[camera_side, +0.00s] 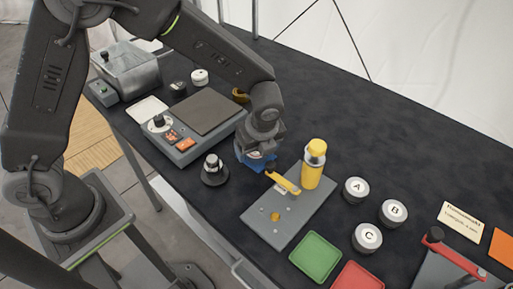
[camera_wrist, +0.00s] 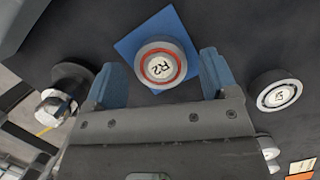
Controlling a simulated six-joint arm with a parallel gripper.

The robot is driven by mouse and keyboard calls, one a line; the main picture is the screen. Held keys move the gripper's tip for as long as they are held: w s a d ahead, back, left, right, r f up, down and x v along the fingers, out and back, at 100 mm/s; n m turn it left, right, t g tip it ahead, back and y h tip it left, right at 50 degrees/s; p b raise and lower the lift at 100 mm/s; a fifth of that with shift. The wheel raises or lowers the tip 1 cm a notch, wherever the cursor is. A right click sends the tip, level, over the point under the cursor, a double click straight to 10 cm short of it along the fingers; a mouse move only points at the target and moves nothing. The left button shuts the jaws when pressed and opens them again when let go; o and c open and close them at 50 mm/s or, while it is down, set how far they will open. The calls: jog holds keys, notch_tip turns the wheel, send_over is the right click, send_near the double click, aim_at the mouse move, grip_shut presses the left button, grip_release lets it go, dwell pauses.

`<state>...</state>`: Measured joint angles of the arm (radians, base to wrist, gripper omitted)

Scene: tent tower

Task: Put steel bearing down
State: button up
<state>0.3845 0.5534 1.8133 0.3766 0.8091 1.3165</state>
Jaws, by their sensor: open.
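A round steel piece with a red ring and the label R2 (camera_wrist: 160,65), which looks like the steel bearing, rests on a blue square pad (camera_wrist: 134,45) in the wrist view. My gripper (camera_wrist: 161,82) is open, with one blue finger on each side of the piece and gaps between. In the side view my gripper (camera_side: 256,158) is low over the table, left of the grey fixture plate (camera_side: 262,222). There the piece is hidden by my gripper, and only some blue shows under it.
A dark disc with a metal knob (camera_side: 214,170) stands left of my gripper. A yellow bottle (camera_side: 312,172) and yellow clamp (camera_side: 284,183) are close on the right. Canisters A (camera_side: 356,190), B (camera_side: 393,212) and C (camera_side: 367,237) stand beyond.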

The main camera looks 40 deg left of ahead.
jog(key=v, duration=1.1)
jog(key=s+a+r+n+t+h, duration=0.2)
jog(key=s+a+r+n, duration=0.65)
jog(key=n, duration=0.35)
jog(key=s+a+r+n+t, duration=0.1)
jog(key=s+a+n+t, duration=0.1)
jog(key=s+a+n, duration=0.3)
jog(key=s+n, duration=0.4)
jog(key=n, duration=0.1)
jog(key=shift+s+n+h, duration=0.2)
jog(key=shift+n+h, duration=0.1)
jog(key=shift+h, duration=0.1)
